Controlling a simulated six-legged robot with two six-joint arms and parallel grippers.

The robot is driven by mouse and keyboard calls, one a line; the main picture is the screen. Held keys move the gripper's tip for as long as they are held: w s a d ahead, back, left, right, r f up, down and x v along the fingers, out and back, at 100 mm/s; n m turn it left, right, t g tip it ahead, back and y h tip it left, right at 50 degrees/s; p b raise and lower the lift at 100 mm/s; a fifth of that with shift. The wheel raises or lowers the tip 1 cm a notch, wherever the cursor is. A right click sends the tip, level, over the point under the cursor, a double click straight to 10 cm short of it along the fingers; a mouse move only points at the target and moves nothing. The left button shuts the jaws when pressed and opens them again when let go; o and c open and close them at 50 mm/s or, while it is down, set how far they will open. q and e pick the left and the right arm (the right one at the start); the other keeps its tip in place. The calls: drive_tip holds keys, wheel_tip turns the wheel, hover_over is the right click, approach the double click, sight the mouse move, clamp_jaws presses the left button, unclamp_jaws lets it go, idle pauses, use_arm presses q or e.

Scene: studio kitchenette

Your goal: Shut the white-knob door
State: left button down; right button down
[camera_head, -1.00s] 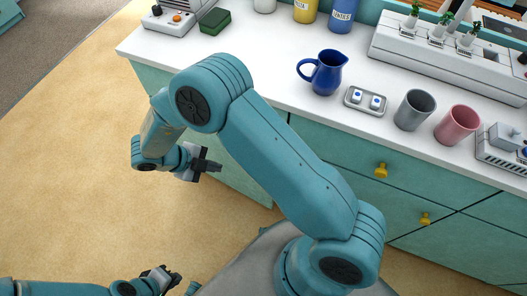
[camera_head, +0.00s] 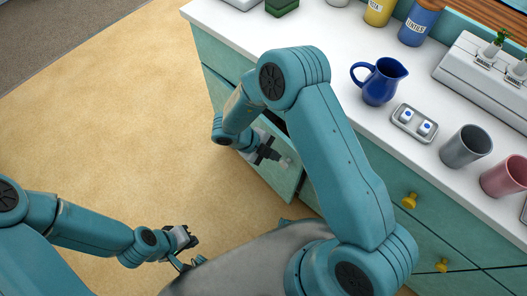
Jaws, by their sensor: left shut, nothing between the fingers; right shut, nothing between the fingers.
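The door (camera_head: 283,184) is a teal panel low in the cabinet front, left of the drawers. It seems to stand a little out from the front, but my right arm hides much of it and I cannot tell how far. A pale, whitish knob (camera_head: 286,163) shows near its right edge. My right gripper (camera_head: 278,158) is shut and empty, its fingertips right beside the knob; I cannot tell if they touch. My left gripper (camera_head: 194,241) is shut and empty over the floor, well away from the door.
The white counter (camera_head: 334,118) above bears a blue jug (camera_head: 380,82), a small tray (camera_head: 401,132), a grey cup (camera_head: 466,146) and a pink cup (camera_head: 505,177). Drawers with yellow knobs (camera_head: 409,201) lie to the right. The floor (camera_head: 110,130) at left is clear.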

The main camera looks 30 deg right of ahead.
sight(286, 143)
drive_tip(key=shift+w+d+r, duration=0.1)
drive_tip(key=shift+w+d, duration=0.1)
drive_tip(key=shift+d, duration=0.5)
drive_tip(key=shift+w+d, duration=0.2)
drive_tip(key=shift+d, duration=0.45)
drive_tip(key=shift+d, duration=0.25)
drive_tip(key=d, duration=0.1)
drive_tip(key=d+p, duration=0.1)
drive_tip(key=shift+w+d+n, duration=0.4)
drive_tip(key=shift+a+t, duration=0.1)
drive_tip(key=shift+t, duration=0.2)
drive_tip(key=shift+s, duration=0.1)
